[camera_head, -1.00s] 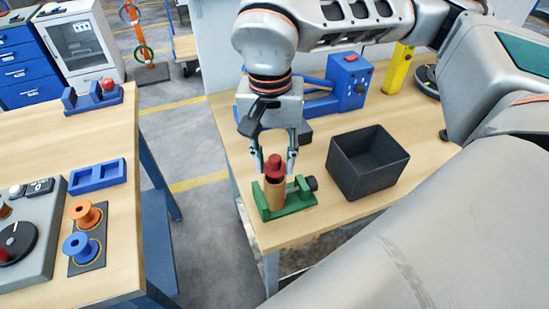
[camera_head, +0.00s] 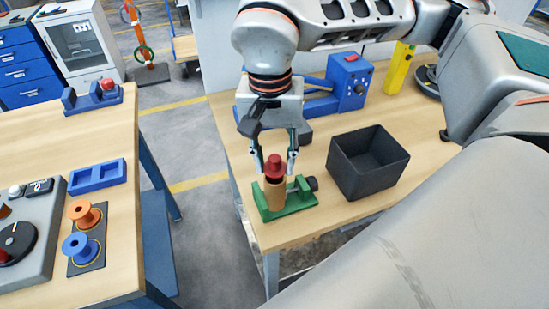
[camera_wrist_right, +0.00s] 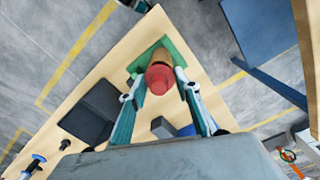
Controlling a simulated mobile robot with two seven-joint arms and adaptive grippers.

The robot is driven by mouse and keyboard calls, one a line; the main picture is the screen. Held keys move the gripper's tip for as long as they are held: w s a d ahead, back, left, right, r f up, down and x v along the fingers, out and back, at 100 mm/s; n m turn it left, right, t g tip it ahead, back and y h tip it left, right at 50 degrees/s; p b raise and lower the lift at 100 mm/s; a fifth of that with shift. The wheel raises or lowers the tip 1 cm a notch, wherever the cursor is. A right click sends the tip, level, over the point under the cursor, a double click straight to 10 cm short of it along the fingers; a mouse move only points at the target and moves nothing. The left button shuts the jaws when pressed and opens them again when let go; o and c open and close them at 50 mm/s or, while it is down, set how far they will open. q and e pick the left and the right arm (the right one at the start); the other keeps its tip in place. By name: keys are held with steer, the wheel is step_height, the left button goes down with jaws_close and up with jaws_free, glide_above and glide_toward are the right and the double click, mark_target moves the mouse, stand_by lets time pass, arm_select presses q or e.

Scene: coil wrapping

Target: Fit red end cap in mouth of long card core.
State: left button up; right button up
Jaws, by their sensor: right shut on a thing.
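The red end cap (camera_head: 274,167) is between the fingers of my right gripper (camera_head: 275,164), which is shut on it. The tan card core (camera_head: 274,195) stands upright in a green clamp stand (camera_head: 298,204) near the table's front left corner. The cap is right over the core's top and looks in line with it. Whether its lower part is inside the mouth cannot be told. The right wrist view shows the cap (camera_wrist_right: 160,78) from above, covering the mouth, with part of the core (camera_wrist_right: 156,56) behind it. My left gripper is not in view.
A dark open bin (camera_head: 365,180) stands just right of the clamp stand. A blue machine (camera_head: 347,80) and a yellow post (camera_head: 399,67) are at the back. A separate table at left holds orange (camera_head: 84,214) and blue spools (camera_head: 81,245) and a blue tray (camera_head: 97,176).

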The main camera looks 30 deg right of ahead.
mark_target(273, 158)
steer(key=shift+f+b, duration=0.8)
steer(key=shift+f, duration=0.3)
steer(key=o, duration=0.9)
steer(key=shift+c, duration=0.2)
steer(key=shift+r, duration=0.15)
step_height(273, 158, up, 12)
steer(key=shift+w+a+f, duration=0.1)
steer(key=shift+a, duration=0.05)
